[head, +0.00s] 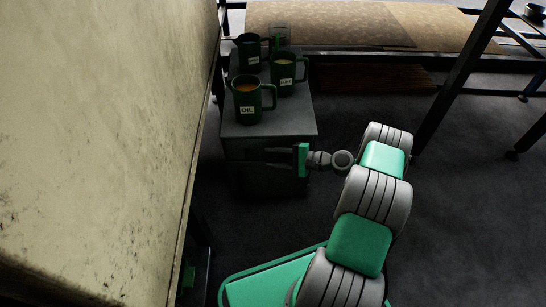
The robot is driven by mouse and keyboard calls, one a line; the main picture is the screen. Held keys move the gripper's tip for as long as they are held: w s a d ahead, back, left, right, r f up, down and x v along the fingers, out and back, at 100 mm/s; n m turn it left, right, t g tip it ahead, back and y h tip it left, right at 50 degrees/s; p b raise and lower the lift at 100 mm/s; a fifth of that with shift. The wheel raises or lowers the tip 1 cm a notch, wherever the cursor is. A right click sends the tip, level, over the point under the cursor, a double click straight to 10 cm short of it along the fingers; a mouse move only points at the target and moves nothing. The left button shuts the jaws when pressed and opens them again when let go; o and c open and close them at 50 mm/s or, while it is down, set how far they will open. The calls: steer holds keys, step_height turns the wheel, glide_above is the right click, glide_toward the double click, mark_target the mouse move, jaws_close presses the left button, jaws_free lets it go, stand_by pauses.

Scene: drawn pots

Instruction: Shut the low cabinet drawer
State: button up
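The low cabinet (268,127) stands in the middle left of the head view, a small dark grey box with a flat top. Its front below the top edge is in deep shadow, so the drawer's outline and how far it stands out cannot be made out. My gripper (268,157) is in front of the cabinet, just below its top front edge in the picture, with its fingers pointing left. The two thin fingers look apart with nothing between them. I cannot tell whether they touch the cabinet front.
Green mugs stand on the cabinet top: one labelled OIL (248,100) near the front, others behind (284,75) (249,53). A large pale panel (95,130) fills the left side. A dark-framed bench with brown boards (340,25) lies behind.

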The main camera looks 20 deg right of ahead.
steer(key=p+v, duration=0.2)
steer(key=v, duration=0.3)
steer(key=shift+s+d+r, duration=0.15)
steer(key=shift+d+r, duration=0.1)
steer(key=shift+d, duration=0.05)
steer(key=shift+p+v, duration=0.8)
steer(key=shift+p, duration=0.3)
steer(key=shift+s+d+f, duration=0.1)
steer(key=shift+s+d, duration=0.05)
steer(key=shift+s, duration=0.05)
